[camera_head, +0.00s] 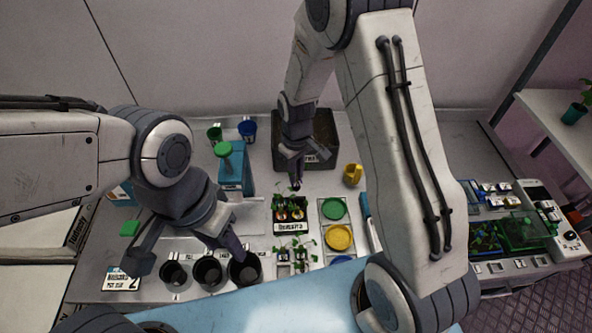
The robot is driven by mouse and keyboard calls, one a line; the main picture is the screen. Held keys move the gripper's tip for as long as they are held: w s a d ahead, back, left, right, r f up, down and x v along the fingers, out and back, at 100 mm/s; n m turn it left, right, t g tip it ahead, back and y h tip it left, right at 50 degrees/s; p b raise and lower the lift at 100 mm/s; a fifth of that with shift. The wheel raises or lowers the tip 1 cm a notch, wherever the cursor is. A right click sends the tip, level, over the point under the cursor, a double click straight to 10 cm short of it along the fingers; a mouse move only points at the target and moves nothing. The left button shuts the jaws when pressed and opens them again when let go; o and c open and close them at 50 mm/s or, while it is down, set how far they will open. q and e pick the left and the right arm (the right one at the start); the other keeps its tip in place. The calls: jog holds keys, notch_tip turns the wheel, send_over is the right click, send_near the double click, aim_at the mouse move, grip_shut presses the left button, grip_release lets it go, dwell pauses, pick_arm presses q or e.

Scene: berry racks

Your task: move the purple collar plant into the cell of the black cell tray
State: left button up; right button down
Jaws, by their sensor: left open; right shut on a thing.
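A black tray (291,227) with a white label stands at the middle of the bench. Small plants with orange and red collars show in it. My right gripper (295,182) points down just above the back of this tray. It is shut on a small dark thing, probably a plant; its collar colour cannot be told. Leafy plants (298,243) stand in front, over small dark cells (284,269). I cannot tell which cell is empty. My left gripper (188,262) is open and empty, its fingers spread above the front left of the bench, near the black pots.
Black round pots (208,271) stand in a row at the front. A tray with green (334,209) and yellow (339,238) discs is right of the plants.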

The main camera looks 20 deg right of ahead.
jog(key=shift+f+b, duration=1.35)
jog(key=shift+f, duration=0.55)
jog(key=shift+f+b, duration=2.1)
jog(key=shift+f, duration=0.9)
jog(key=c, duration=0.8)
grip_release()
jog(key=shift+r, duration=0.1)
notch_tip(320, 180, up, 9)
jog(key=p, duration=0.7)
